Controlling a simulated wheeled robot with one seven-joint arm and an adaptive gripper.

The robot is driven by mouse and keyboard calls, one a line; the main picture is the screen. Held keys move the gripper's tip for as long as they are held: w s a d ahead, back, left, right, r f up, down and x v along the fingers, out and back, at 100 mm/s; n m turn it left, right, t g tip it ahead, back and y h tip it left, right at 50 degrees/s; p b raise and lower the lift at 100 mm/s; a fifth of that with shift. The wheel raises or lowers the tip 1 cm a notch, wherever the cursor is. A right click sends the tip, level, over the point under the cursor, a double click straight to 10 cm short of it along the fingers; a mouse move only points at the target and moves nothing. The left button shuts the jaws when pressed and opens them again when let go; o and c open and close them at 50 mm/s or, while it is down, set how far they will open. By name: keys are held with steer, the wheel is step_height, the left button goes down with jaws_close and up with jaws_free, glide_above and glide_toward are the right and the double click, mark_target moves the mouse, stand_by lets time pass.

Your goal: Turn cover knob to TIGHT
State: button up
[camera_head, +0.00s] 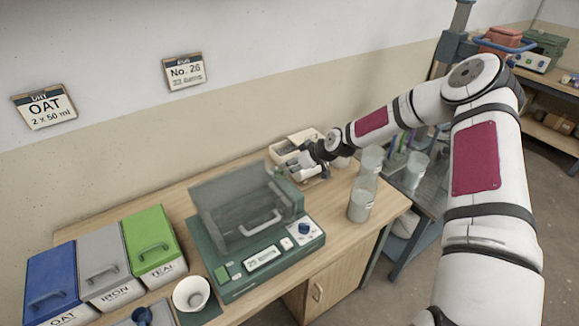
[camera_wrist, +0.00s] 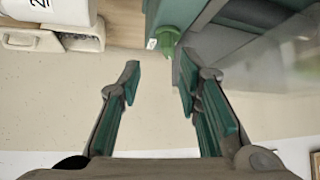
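The green machine (camera_head: 318,240) stands on the wooden table with a grey see-through cover (camera_head: 240,205) that has a handle. In the wrist view a green knob (camera_wrist: 178,38) sticks out from the machine's side, with a small white label beside it. I cannot read a TIGHT mark or tell the knob's setting. My gripper (camera_wrist: 158,80) is open and empty, its fingers apart and the knob beyond the gap, toward the right finger. It is not touching the knob. In the head view my gripper (camera_head: 296,172) is at the machine's back right corner.
A cream box (camera_head: 283,148) stands just behind my gripper. Jars (camera_head: 360,206) stand to its right near the table edge. Blue, grey and green lidded bins (camera_head: 150,238) and a white bowl (camera_head: 191,293) are on the left. A blue dial (camera_head: 304,228) is on the machine's front panel.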

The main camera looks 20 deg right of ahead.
steer(key=d+v, duration=0.1)
steer(key=v, duration=0.8)
steer(key=shift+r, duration=0.3)
stand_by(0.5)
steer(key=shift+w+d, duration=0.15)
steer(key=v, duration=1.2)
steer(key=shift+o, duration=0.3)
